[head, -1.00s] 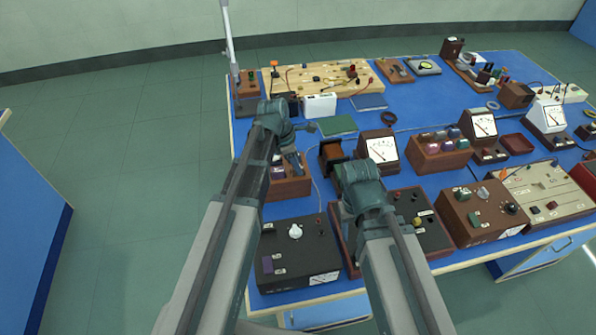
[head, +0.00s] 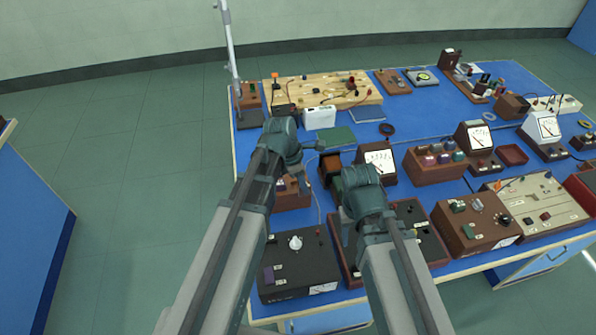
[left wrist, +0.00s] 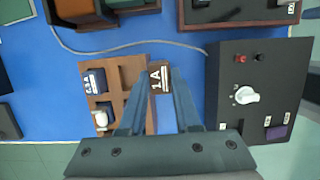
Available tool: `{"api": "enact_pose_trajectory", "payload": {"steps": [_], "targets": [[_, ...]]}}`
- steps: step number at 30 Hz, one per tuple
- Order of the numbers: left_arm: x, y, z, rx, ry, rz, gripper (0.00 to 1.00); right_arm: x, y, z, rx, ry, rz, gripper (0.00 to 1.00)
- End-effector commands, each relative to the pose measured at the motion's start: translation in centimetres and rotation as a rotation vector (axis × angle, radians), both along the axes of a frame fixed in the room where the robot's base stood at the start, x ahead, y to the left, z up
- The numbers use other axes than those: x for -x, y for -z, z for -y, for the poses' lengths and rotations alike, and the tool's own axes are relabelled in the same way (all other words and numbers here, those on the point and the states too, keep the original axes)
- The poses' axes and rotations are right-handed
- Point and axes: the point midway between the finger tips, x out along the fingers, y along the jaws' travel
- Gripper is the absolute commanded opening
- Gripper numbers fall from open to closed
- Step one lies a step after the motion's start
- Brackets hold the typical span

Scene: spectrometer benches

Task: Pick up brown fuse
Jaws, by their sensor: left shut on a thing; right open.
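The brown fuse (left wrist: 159,79), with a white label reading "1A", sits between the fingers of my left gripper (left wrist: 153,92) in the left wrist view. The left gripper is shut on it, at the right edge of the brown wooden fuse block (left wrist: 128,72). I cannot tell whether the fuse is clear of the block. The block also holds a dark blue labelled fuse (left wrist: 95,80) and a white one (left wrist: 88,120). In the head view the left gripper (head: 303,180) is over the block (head: 290,200), and the fuse is hard to make out. My right gripper's fingers are hidden behind its wrist.
A black box with a white knob (head: 300,265) stands just in front of the block. A meter (head: 377,160) and a brown block with coloured parts (head: 435,162) stand to the right.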

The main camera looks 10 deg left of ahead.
Motion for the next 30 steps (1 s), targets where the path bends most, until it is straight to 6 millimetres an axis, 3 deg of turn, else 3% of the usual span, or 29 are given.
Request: {"api": "enact_pose_trajectory", "payload": {"steps": [1,3,12,21,30], "targets": [[1.5,-0.2,0.7,0.0,0.002,0.0,0.0,0.0,-0.2,0.0,0.0,0.0,0.0,0.5],[2.8,-0.3,1.4,0.0,0.002,0.0,0.0,0.0,-0.3,0.0,0.0,0.0,0.0,0.5],[6.9,-0.8,3.9,0.0,0.001,-0.001,0.0,0.0,-0.8,0.0,0.0,0.0,0.0,0.5],[8.7,-0.9,5.1,0.0,0.0,0.0,0.0,0.0,-0.9,0.0,0.0,0.0,0.0,0.5],[8.9,-1.1,5.2,0.0,-0.001,0.0,0.0,0.0,-1.1,0.0,0.0,0.0,0.0,0.5]]}}
